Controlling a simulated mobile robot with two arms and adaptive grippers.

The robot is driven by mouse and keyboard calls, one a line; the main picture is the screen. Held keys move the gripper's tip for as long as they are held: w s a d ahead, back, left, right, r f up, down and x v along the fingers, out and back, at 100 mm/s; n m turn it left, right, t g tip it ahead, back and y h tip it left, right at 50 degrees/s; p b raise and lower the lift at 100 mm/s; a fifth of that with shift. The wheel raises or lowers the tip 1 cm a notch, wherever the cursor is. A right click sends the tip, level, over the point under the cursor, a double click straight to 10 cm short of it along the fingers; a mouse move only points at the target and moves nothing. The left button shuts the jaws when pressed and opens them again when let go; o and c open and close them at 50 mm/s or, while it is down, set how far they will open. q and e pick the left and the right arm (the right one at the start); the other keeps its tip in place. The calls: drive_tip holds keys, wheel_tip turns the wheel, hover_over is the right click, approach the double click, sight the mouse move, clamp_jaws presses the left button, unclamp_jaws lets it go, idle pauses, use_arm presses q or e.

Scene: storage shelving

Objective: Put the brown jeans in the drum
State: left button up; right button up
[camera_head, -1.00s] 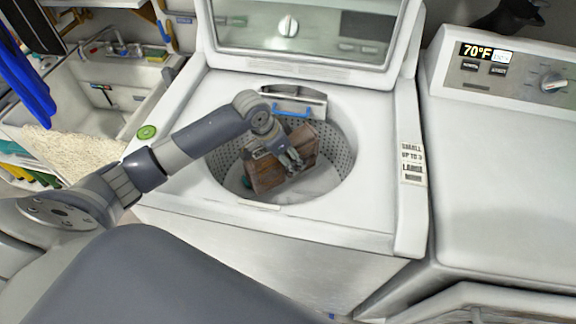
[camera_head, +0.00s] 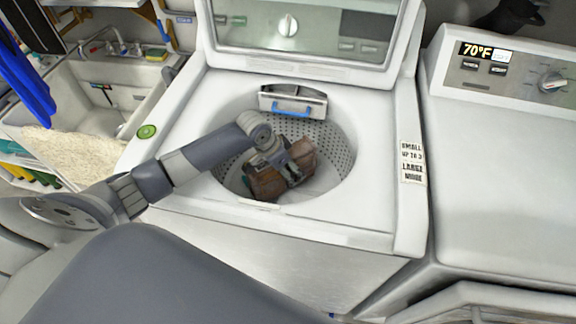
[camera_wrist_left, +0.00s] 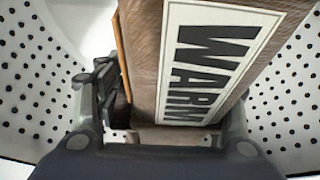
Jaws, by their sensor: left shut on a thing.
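The brown jeans (camera_head: 267,185) appear as a brown block with a white "WARM" label. They are inside the perforated drum (camera_head: 343,150) of the open white washer, tilted and low in the opening. My left gripper (camera_head: 293,174) reaches into the drum from above and is shut on the jeans, covering part of them. In the left wrist view the jeans (camera_wrist_left: 145,60) stand between the fingers of the gripper (camera_wrist_left: 165,105), with the dotted drum wall (camera_wrist_left: 35,75) on both sides. I cannot tell whether the jeans touch the drum floor. My right gripper is not in view.
The raised washer lid (camera_head: 300,65) stands behind the opening. A dispenser with a blue handle (camera_head: 292,107) sits at the drum's back rim. A second white machine (camera_head: 505,170) is at the right. A sink (camera_head: 105,85) is at the left.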

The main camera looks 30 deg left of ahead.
use_arm(q)
drive_tip(key=shift+f, duration=0.25)
drive_tip(key=o, duration=1.4)
drive_tip(key=shift+o, duration=0.2)
drive_tip(key=shift+r, duration=0.25)
drive_tip(key=v, duration=1.2)
drive_tip(key=shift+w+r, duration=0.1)
drive_tip(key=shift+r, duration=0.3)
